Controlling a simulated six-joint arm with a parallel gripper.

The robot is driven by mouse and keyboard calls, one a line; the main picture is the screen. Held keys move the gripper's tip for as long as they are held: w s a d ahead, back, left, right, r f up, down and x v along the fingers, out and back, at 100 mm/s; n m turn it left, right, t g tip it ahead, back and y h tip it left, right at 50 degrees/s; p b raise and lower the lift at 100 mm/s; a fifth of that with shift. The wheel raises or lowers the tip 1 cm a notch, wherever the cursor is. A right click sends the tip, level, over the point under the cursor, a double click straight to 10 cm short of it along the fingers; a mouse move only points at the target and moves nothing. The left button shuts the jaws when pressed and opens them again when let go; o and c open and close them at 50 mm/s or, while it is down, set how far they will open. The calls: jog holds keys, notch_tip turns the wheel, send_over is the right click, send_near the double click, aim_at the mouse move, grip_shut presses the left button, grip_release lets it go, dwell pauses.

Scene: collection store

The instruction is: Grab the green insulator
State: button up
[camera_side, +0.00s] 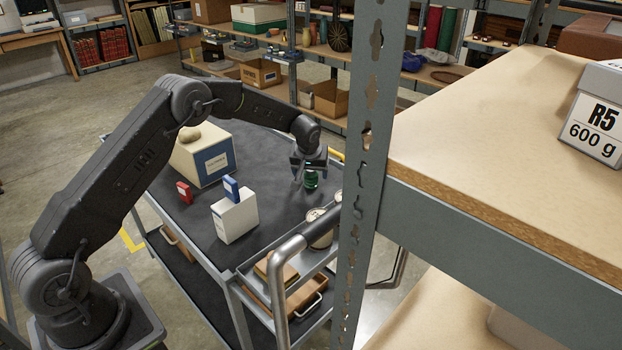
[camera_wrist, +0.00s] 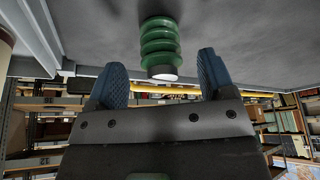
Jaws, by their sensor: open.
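The green insulator (camera_side: 311,180) stands on the dark top of the cart (camera_side: 272,205), near its far right side. In the wrist view the ribbed green insulator (camera_wrist: 160,45) shows at the top centre, with a pale end facing my gripper. My gripper (camera_side: 309,172) is at the insulator in the side view and partly covers it. In the wrist view my gripper (camera_wrist: 160,78) is open, its two blue fingers apart. The insulator lies between their lines, just beyond the tips. I cannot tell whether either finger touches it.
On the cart are a large box (camera_side: 187,160) with a stone on top, a white box (camera_side: 231,222) with a blue block (camera_side: 231,187), a red block (camera_side: 184,192) and pale round tins (camera_side: 320,236). A shelf post (camera_side: 362,150) stands in the foreground.

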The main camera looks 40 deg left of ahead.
aim_at(311, 175)
jog(key=x, duration=0.3)
jog(key=shift+w+a+f, duration=0.1)
jog(key=c, duration=1)
